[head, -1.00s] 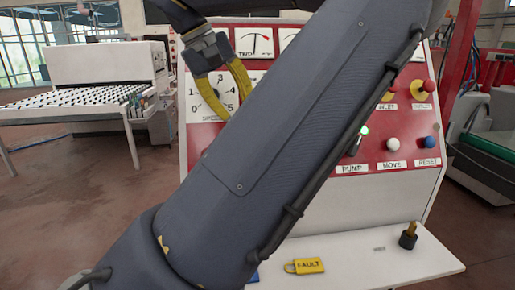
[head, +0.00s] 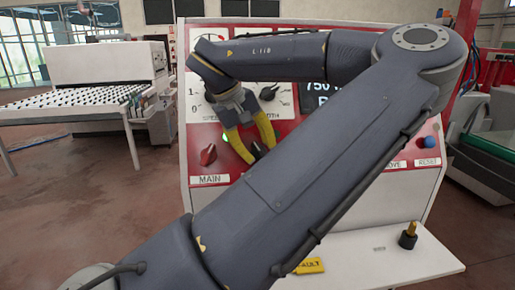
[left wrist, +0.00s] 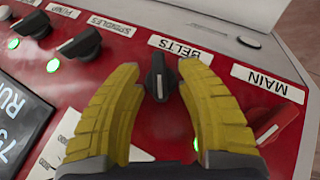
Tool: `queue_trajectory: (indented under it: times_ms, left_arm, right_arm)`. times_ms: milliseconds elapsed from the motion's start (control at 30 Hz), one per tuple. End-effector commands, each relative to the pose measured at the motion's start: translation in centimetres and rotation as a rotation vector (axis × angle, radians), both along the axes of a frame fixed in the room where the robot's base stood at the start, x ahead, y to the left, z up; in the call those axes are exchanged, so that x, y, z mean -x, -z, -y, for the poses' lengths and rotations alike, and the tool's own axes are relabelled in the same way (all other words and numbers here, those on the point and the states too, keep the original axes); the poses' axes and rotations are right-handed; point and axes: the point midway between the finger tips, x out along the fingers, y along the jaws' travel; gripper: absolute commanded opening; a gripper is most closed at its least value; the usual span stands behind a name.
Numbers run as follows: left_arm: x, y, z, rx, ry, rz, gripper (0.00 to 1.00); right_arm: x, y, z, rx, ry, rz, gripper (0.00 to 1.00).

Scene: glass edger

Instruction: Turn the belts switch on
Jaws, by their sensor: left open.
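The belts switch (left wrist: 158,77) is a black knob under the BELTS label (left wrist: 180,50) as the left wrist view shows it, upside down. It stands straight in that view, while the spindles knob is slanted. In the head view the belts switch (head: 256,151) shows small and dark between my fingertips. My left gripper (head: 253,146) is open, its yellow fingers on either side of the knob; in the left wrist view the gripper (left wrist: 160,70) has gaps to it on both sides. Whether it touches the panel I cannot tell. My right gripper is not seen.
The red MAIN knob (left wrist: 277,124) is close beside one finger. The spindles knob (left wrist: 80,44) and pump knob (left wrist: 33,25) have lit green lamps. A green lamp (left wrist: 196,144) is partly behind a finger. A yellow FAULT tag (head: 310,266) lies on the ledge, partly behind my arm.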

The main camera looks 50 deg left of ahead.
Motion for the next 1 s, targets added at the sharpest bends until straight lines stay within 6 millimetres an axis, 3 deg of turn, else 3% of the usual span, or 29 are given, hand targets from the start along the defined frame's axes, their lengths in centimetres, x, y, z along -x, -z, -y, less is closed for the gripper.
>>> queue_trajectory:
  times_ms: [300, 633, 1000]
  left_arm:
    - [-0.03, 0.1, 0.02, 0.0, 0.0, 0.0, 0.39]
    - [-0.03, 0.11, 0.02, 0.0, -0.001, -0.001, 0.01]
    - [-0.02, 0.18, 0.04, 0.0, 0.002, -0.005, 0.0]
  right_arm:
    - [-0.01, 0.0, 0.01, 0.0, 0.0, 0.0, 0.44]
    - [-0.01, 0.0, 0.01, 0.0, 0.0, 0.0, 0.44]
    - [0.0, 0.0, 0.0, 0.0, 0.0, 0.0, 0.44]
